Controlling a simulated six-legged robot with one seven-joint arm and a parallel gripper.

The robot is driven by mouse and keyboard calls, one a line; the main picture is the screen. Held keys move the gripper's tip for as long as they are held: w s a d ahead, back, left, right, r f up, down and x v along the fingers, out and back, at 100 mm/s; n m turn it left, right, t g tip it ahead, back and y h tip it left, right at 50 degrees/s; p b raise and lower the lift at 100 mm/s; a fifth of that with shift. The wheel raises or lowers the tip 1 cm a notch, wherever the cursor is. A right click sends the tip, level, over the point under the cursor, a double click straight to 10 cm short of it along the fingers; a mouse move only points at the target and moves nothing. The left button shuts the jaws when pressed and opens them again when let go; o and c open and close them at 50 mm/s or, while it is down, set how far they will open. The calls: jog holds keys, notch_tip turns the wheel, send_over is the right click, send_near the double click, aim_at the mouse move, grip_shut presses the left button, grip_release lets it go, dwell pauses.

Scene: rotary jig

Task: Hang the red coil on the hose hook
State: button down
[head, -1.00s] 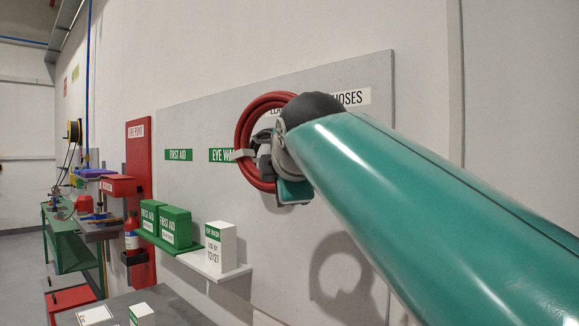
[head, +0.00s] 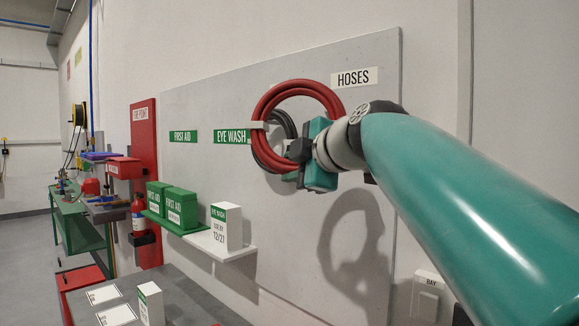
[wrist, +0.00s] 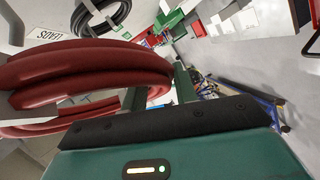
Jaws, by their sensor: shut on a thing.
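The red coil (head: 290,88) is a thick ring of several hose turns with a light grey band (head: 258,125) on its left side. My gripper (head: 298,152) is shut on the coil's lower right part and holds it upright in front of the grey wall board. In the wrist view the red coil (wrist: 90,75) fills the left side at the fingers (wrist: 160,92). A black coil (head: 290,122) shows through the ring, farther back. It also shows in the wrist view (wrist: 98,18), at the board. I cannot make out a free hose hook for certain.
The HOSES sign (head: 355,77) is on the board (head: 370,150) right of the coil. An EYE WASH sign (head: 231,136) is to its left.

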jog(key=w+d+f, duration=0.2)
jog(key=w+d, duration=0.7)
jog(key=shift+w+d+f, duration=0.3)
jog(key=shift+d+f, duration=0.05)
jog(key=shift+f, duration=0.05)
dwell(1.9)
dwell(0.5)
jog(key=c, duration=1)
grip_release()
jog(key=shift+f, duration=0.1)
